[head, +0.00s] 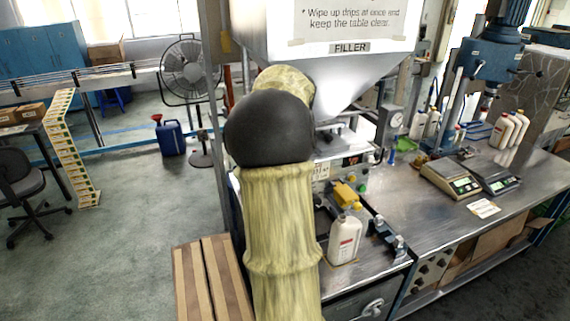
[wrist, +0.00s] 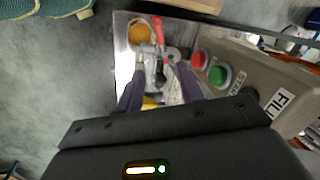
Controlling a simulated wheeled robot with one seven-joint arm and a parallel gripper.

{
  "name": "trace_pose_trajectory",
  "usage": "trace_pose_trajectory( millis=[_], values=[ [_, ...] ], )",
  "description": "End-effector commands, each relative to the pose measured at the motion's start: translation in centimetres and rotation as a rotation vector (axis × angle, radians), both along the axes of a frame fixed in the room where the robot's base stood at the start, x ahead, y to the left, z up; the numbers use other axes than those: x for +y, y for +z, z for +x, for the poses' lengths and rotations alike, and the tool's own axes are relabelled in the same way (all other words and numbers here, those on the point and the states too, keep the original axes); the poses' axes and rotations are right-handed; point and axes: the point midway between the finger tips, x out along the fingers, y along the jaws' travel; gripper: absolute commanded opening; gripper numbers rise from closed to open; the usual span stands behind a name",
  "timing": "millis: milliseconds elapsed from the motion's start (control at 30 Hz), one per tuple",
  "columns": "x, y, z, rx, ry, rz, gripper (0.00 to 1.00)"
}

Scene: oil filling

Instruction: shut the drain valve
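In the wrist view, a metal valve (wrist: 151,62) with a red lever (wrist: 158,30) sits beside the grey control box; I take it for the drain valve. The lever points toward the top of the picture; whether this is open or shut I cannot tell. My gripper (wrist: 160,70) has its two dark fingers apart, with metal parts visible between and beyond them. I see no clear contact with the lever. In the head view my arm hides the gripper and the valve.
The control box (wrist: 262,75) with a red button (wrist: 200,58) and green button (wrist: 219,75) is close to the right finger. An orange round thing (wrist: 139,34) lies by the lever. In the head view a white bottle (head: 344,241) stands under the filler hopper (head: 345,75).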

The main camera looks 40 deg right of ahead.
Motion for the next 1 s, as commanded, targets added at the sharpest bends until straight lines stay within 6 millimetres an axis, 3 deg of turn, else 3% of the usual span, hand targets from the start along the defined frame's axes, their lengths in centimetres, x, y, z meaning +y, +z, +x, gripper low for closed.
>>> trace_pose_trajectory(
  millis=[200, 400, 700, 1000],
  values=[
    [0.0, 0.0, 0.0, 0.0, -0.001, 0.0, 0.37],
    [-0.2, -0.9, -0.8, -0.032, 0.002, 0.019, 0.0],
    [-0.2, -5.3, -5.2, -0.274, 0.024, 0.082, 0.0],
    [0.6, -8.7, -9.4, -0.489, 0.004, 0.016, 0.0]
  ],
)
